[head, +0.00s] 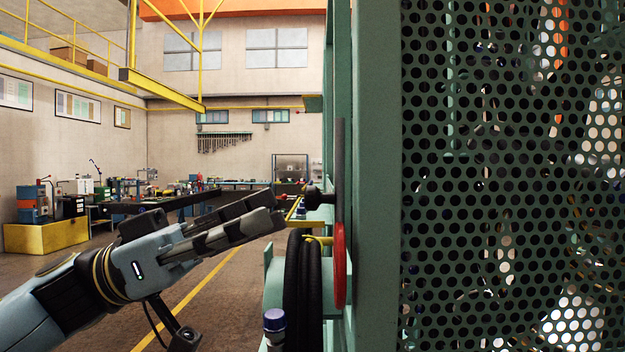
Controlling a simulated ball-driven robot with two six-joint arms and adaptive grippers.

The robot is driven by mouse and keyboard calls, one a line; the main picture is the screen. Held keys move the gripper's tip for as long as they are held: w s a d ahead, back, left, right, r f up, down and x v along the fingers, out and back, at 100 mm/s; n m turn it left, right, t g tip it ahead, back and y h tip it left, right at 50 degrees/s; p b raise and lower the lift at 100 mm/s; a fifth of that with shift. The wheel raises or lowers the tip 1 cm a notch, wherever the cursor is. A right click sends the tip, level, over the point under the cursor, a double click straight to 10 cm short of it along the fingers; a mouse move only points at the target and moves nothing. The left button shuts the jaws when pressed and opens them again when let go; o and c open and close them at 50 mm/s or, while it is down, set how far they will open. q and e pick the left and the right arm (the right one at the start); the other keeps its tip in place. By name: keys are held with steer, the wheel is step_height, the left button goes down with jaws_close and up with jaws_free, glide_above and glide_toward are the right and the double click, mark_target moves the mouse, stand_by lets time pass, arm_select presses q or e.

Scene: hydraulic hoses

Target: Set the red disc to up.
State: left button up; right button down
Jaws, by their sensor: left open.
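The red disc (339,265) is seen almost edge-on, upright on the side of the green frame, low in the middle of the head view. Its face and any marking on it are hidden by this angle. My left gripper (279,210) reaches in from the left, with its fingers pointing right and slightly up. It is open and holds nothing. Its fingertips are left of the disc and a little above it, apart from it in the picture. My right gripper does not show.
A black knob (318,198) sticks out left from the frame above the disc. Black hoses (302,285) hang just left of the disc, and a blue-capped fitting (275,320) stands below. A perforated green panel (520,180) fills the right. Open floor (215,300) lies left.

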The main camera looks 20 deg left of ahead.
mark_target(312, 196)
arm_select(q)
steer(key=p+x, duration=0.1)
steer(key=x, duration=0.5)
steer(key=shift+w+d+r+p, duration=0.1)
steer(key=shift+w+p, duration=0.05)
steer(key=shift+p, duration=0.25)
jaws_close()
